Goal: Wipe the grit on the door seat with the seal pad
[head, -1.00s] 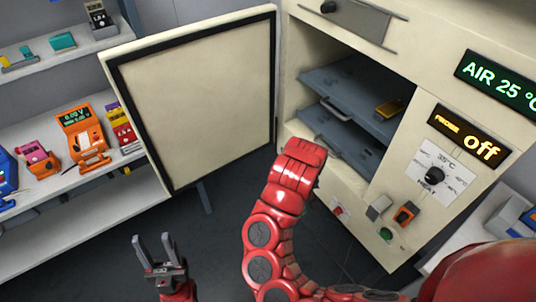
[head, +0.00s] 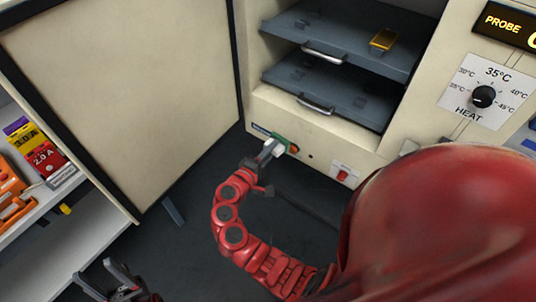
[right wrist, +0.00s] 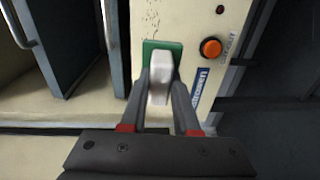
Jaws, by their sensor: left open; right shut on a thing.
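The seal pad has a green base (right wrist: 152,47) and a white grip (right wrist: 160,78). My right gripper (right wrist: 161,95) is shut on the white grip. In the head view the right gripper (head: 266,156) holds the pad (head: 286,142) at the cream front strip, the door seat (head: 318,139), below the chamber opening. The green base appears to lie against the strip; firm contact is hard to tell. Dark grit specks (right wrist: 150,18) show on the strip just above the pad in the right wrist view. My left gripper (head: 112,280) is open and empty at the lower left.
The chamber door (head: 120,90) stands wide open at left. Two grey shelves (head: 335,45) with handles sit inside, a yellow cell (head: 384,39) on the upper one. An orange button (right wrist: 210,48) is beside the pad. A red switch (head: 343,174) is lower right.

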